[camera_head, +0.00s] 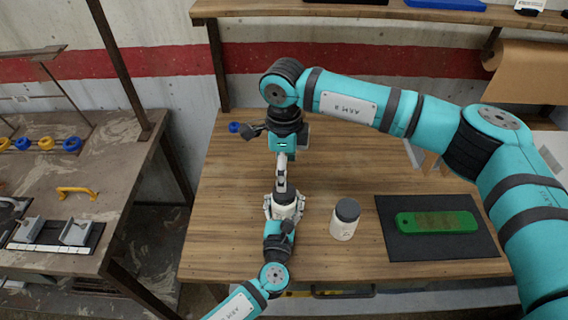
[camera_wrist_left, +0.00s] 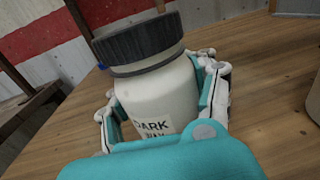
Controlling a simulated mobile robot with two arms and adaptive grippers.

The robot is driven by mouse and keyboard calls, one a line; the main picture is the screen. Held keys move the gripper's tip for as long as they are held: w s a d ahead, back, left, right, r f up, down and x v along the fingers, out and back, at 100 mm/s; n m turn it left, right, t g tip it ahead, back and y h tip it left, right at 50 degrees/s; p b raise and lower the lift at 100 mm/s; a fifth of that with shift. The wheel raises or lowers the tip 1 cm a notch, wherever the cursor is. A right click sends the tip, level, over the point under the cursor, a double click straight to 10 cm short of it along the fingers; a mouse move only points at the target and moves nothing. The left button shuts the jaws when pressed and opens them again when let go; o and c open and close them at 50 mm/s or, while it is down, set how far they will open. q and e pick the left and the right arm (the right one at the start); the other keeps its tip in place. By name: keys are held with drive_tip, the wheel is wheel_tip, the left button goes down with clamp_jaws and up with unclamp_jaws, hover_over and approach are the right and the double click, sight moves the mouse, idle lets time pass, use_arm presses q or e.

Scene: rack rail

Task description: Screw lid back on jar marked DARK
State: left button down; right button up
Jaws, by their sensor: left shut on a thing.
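My left gripper (camera_head: 284,207) is shut around a white jar marked DARK (camera_wrist_left: 155,95), which stands on the wooden bench. In the left wrist view its fingers lie on both sides of the jar body. A black ridged lid (camera_wrist_left: 138,40) sits on top of the jar; whether it is threaded tight I cannot tell. In the head view the jar is mostly hidden by my grippers. My right gripper (camera_head: 281,178) reaches down from the far side, close to the jar; its fingertips are too small to read, and it does not show in the left wrist view.
Another white jar with a dark grey lid (camera_head: 345,219) stands to the right. A green block (camera_head: 436,223) lies on a black mat (camera_head: 393,246) farther right. A shelf (camera_head: 390,12) runs above the back. A side table (camera_head: 105,160) stands left.

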sight(284, 204)
drive_tip(key=n, duration=0.6)
drive_tip(key=shift+r+n, duration=0.2)
drive_tip(key=shift+n, duration=0.2)
drive_tip(key=n, duration=0.4)
drive_tip(key=shift+s+r, duration=0.1)
drive_tip(key=n, duration=0.6)
drive_tip(key=shift+r, duration=0.15)
drive_tip(key=n, duration=0.7)
drive_tip(key=shift+s+r, duration=0.1)
drive_tip(key=shift+r, duration=0.05)
drive_tip(key=shift+f, duration=4.05)
drive_tip(key=shift+c, duration=0.2)
